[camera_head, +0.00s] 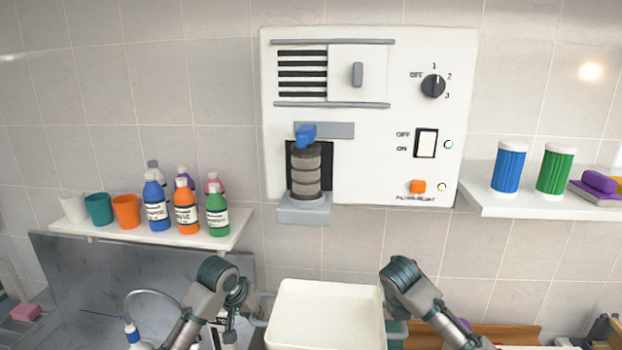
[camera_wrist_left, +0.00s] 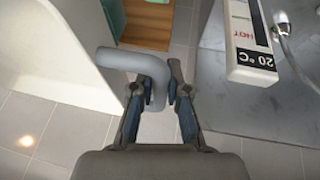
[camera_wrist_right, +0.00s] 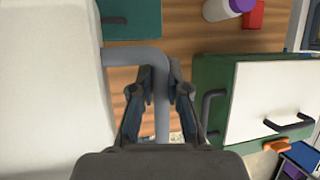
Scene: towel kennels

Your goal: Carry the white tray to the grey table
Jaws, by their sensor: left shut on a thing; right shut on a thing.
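The white tray (camera_head: 325,312) is at the bottom centre of the head view, between my two arms. It looks empty, and its near part is cut off by the frame. My left gripper (camera_wrist_left: 160,85) is shut on the tray's grey left handle (camera_wrist_left: 125,58). My right gripper (camera_wrist_right: 160,85) is shut on the tray's grey right handle (camera_wrist_right: 140,55). The tray's side shows at the left of the left wrist view (camera_wrist_left: 45,50) and of the right wrist view (camera_wrist_right: 45,80). In the head view the fingertips are mostly hidden. I cannot tell which surface is the grey table.
A white wall panel (camera_head: 390,180) with a knob and switches is ahead. A left shelf (camera_head: 215,238) holds cups and bottles; a right shelf (camera_head: 480,195) holds blue and green canisters. A grey surface (camera_wrist_left: 270,105) with a thermometer (camera_wrist_left: 248,40) lies beside my left gripper. A green-and-white case (camera_wrist_right: 270,95) is near my right gripper.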

